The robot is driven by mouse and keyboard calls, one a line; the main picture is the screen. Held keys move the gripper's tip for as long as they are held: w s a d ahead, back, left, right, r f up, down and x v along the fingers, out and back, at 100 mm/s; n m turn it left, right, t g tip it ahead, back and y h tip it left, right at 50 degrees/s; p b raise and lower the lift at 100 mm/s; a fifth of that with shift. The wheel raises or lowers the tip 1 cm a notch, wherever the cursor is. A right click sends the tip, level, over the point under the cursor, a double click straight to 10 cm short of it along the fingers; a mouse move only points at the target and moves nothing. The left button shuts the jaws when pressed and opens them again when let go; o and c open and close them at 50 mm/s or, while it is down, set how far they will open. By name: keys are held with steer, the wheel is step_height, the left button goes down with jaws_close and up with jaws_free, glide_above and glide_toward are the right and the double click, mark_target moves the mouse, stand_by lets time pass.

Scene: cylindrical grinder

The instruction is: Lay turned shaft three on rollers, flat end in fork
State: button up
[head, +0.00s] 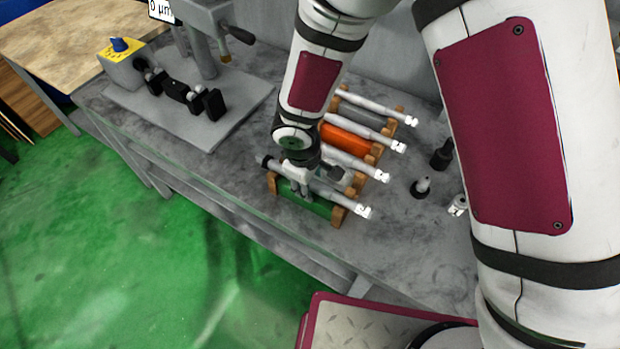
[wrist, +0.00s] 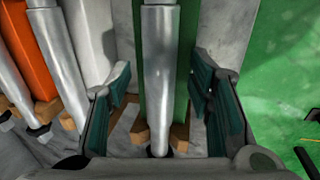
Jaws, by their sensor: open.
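Several turned metal shafts lie side by side on wooden-ended cradles on the bench; no numbers are legible. The nearest shaft (head: 347,204) lies on a green cradle (head: 318,206) and also shows in the wrist view (wrist: 159,85). My gripper (head: 308,187) is down over this shaft. In the wrist view my gripper (wrist: 163,82) is open, one teal-padded finger on each side of the shaft, with gaps showing. Another shaft (head: 360,164) lies just behind, then one by an orange cradle (head: 347,142). A black fixture (head: 182,93), perhaps the rollers and fork, stands on a grey plate at left.
A grey stand (head: 204,45) with a black-handled lever rises behind the fixture, beside a yellow box (head: 120,70) with a blue knob. Small dark parts (head: 441,155) stand right of the cradles. The bench's front strip is clear.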

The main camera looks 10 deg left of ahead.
step_height(320, 180, up, 12)
steer(key=s, duration=0.2)
steer(key=shift+a, duration=0.4)
steer(key=w+d+r+m+t, duration=0.15)
steer(key=d+r+m, duration=0.55)
steer(key=d+r, duration=0.9)
steer(key=s+d+r+m+t, duration=0.2)
steer(key=s+d+r+m, duration=0.5)
steer(key=s+d, duration=0.5)
steer(key=shift+s+d+r+y, duration=0.35)
steer(key=shift+s+y, duration=0.05)
steer(key=shift+s, duration=0.15)
